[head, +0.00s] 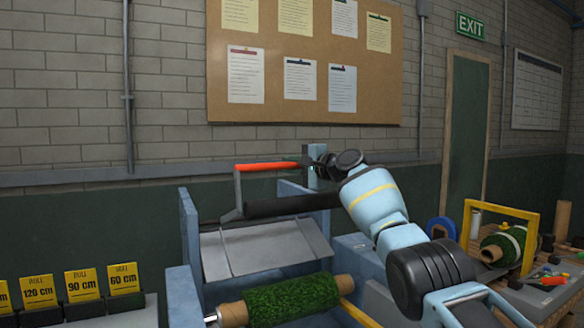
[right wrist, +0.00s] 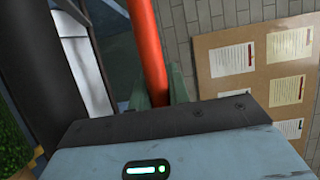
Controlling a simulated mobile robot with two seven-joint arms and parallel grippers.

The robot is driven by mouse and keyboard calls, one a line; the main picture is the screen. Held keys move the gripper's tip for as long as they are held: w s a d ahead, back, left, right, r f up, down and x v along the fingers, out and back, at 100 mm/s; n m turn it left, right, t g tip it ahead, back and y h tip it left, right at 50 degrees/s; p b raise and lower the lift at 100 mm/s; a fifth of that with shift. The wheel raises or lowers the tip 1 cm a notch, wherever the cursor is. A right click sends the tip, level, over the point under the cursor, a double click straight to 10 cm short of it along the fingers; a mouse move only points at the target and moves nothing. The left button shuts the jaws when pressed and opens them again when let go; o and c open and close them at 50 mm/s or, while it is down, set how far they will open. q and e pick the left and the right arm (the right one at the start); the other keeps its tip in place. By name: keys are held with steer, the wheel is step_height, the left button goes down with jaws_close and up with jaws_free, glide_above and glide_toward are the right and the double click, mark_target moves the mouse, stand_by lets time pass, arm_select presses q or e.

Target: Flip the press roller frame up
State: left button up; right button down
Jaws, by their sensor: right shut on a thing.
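The press roller frame shows in the head view as a red handle bar (head: 268,166) on a grey side arm (head: 237,195), with a black roller (head: 290,205) below the bar. The frame stands above a sloped grey plate (head: 265,248) between blue side walls. My right gripper (head: 308,166) is shut on the right part of the red bar. In the right wrist view the red bar (right wrist: 148,50) runs between my fingers (right wrist: 158,92), and the black roller (right wrist: 42,60) lies to the left. My left gripper is not in view.
A green turf roll (head: 285,300) on a wooden core lies in front of and below the frame. Yellow size signs (head: 85,284) stand at the lower left. A bench (head: 535,295) with another turf roll (head: 503,248) and a yellow frame is at right. A corkboard (head: 305,105) hangs behind.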

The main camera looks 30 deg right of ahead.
steer(key=shift+f, duration=0.35)
steer(key=c, duration=1.3)
jaws_free()
steer(key=shift+w, duration=0.15)
steer(key=shift+r, duration=0.2)
